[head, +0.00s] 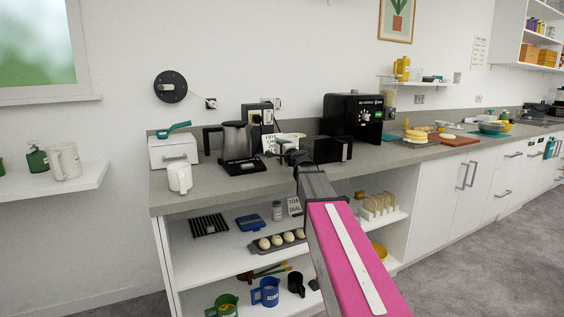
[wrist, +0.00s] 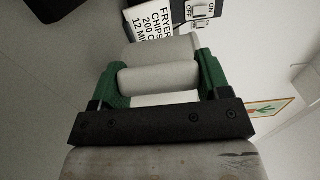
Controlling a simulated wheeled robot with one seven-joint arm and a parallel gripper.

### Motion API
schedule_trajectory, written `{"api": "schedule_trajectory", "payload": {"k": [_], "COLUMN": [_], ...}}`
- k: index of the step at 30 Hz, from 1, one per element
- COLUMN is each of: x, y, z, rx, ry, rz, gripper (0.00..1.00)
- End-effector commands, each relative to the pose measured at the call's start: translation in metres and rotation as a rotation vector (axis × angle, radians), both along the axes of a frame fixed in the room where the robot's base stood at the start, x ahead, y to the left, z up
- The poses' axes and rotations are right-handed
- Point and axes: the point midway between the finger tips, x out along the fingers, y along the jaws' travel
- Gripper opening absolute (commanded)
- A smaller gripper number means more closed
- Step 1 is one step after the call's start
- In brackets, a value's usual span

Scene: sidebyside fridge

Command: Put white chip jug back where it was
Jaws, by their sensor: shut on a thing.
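My gripper (wrist: 160,78) is shut on a white jug (wrist: 158,52). Its green fingers sit on both ends of a pale rounded part, with more of the white body beyond. In the head view my gripper (head: 291,150) is over the back of the counter, beside the kettle, and a little of the held white jug (head: 289,138) shows behind it. Whether the jug touches the counter cannot be told. Another white jug (head: 180,178) stands upright at the counter's left front. A third white jug (head: 65,162) stands on the left wall shelf.
A kettle (head: 236,140) on its black base and a white box (head: 173,149) stand left of my gripper. A black coffee machine (head: 352,118) stands right. A label reading "FRYER CHIPS" (wrist: 160,18) is close beyond the held jug. The counter front (head: 222,182) has bare room.

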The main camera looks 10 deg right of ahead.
Motion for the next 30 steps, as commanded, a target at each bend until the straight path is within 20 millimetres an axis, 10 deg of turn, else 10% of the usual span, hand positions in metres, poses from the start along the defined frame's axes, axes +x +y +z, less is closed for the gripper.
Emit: {"api": "schedule_trajectory", "payload": {"k": [26, 27, 30], "x": [0.002, 0.002, 0.002], "y": [-0.003, -0.003, -0.003], "z": [-0.045, -0.045, -0.045], "rx": [-0.001, 0.0, -0.001], "ry": [0.0, 0.0, 0.0], "rz": [0.0, 0.0, 0.0], "gripper": [0.45, 0.73, 0.81]}}
